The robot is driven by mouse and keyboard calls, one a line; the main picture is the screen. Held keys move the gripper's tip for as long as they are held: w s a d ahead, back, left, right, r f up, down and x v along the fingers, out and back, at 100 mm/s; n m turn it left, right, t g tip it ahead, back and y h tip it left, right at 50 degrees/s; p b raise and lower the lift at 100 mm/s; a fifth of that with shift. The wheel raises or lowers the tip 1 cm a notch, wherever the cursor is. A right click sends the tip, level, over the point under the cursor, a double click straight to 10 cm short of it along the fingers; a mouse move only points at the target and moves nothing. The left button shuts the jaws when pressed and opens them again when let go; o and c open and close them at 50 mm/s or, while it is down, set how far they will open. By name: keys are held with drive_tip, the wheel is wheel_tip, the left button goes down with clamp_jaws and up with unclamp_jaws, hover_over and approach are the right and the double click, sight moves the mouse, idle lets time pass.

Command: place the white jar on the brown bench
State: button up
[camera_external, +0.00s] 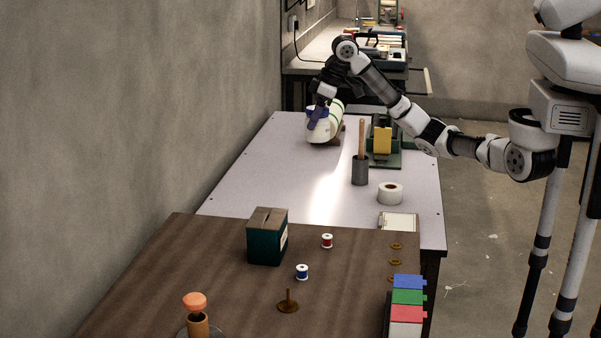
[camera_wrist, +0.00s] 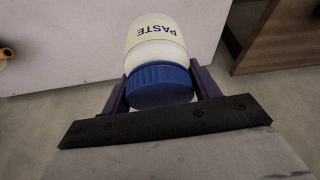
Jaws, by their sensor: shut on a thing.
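The white jar (camera_external: 333,120) with a blue lid is above the far left part of the pale table in the external view. It lies tilted on its side. In the wrist view the jar (camera_wrist: 155,40) shows the word PASTE, and its blue lid (camera_wrist: 160,86) sits between the two purple fingers. My gripper (camera_external: 318,114) is shut on the jar at the lid end; it also shows in the wrist view (camera_wrist: 161,92). I cannot tell whether the jar touches the table. The brown bench (camera_external: 190,265) is in the foreground of the external view.
On the pale table (camera_external: 290,170) stand a grey cup (camera_external: 360,171) with a wooden stick, a tape roll (camera_external: 390,193) and a green-and-yellow device (camera_external: 383,142). The bench holds a teal box (camera_external: 267,240), two spools, coloured binders (camera_external: 407,300) and an orange-topped object (camera_external: 196,312). Its left part is bare.

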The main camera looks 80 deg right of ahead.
drive_tip(key=w+a+r+p, duration=0.15)
drive_tip(key=w+a, duration=0.25)
drive_tip(key=a, duration=0.6)
drive_tip(key=w+a+r+p, duration=0.1)
drive_tip(key=w+a+r, duration=0.1)
drive_tip(key=w+a, duration=0.5)
drive_tip(key=w+a+r+p, duration=0.1)
drive_tip(key=w+a, duration=0.1)
drive_tip(key=a, duration=1)
drive_tip(key=a+r+n+p, duration=0.1)
drive_tip(key=a+r, duration=0.1)
drive_tip(key=a, duration=1.5)
drive_tip(key=shift+s+a+r+y+p, duration=0.15)
drive_tip(key=shift+a+y+p, duration=0.1)
drive_tip(key=shift+y+p, duration=0.15)
drive_tip(key=shift+n, duration=0.5)
drive_tip(key=s+a, duration=0.1)
drive_tip(key=a, duration=0.4)
drive_tip(key=s+a+r+p, duration=0.1)
drive_tip(key=s+a, duration=0.1)
drive_tip(key=a, duration=0.3)
drive_tip(key=s+a, duration=0.2)
drive_tip(key=a, duration=0.3)
drive_tip(key=shift+s+a+r, duration=0.25)
drive_tip(key=shift+a, duration=0.15)
drive_tip(key=p, duration=0.3)
hover_over(229, 301)
wheel_tip(229, 301, down, 20)
drive_tip(key=shift+r, duration=0.1)
